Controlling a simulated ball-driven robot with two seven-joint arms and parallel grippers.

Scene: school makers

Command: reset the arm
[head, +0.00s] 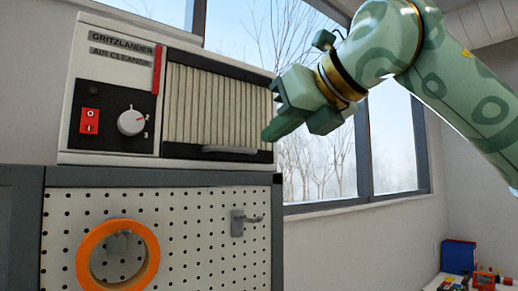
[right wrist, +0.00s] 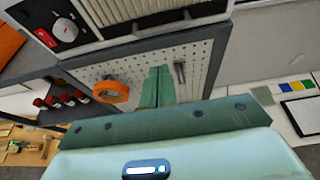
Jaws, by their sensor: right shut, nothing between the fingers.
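My right gripper (head: 285,125) is in the head view, on an arm that comes in from the upper right. Its fingers point left and down, close to the right edge of the air cleaner (head: 205,115); I cannot tell whether they touch it. In the right wrist view the two green fingers (right wrist: 158,88) lie together, shut and empty, in front of the pegboard. My left gripper is not in view.
The air cleaner has a red switch (head: 90,121) and a white dial (head: 131,122). Below it, a pegboard (head: 190,260) carries an orange ring (head: 90,245) and a grey hook (head: 238,222). A window (head: 393,150) is behind my arm. Small items lie at lower right.

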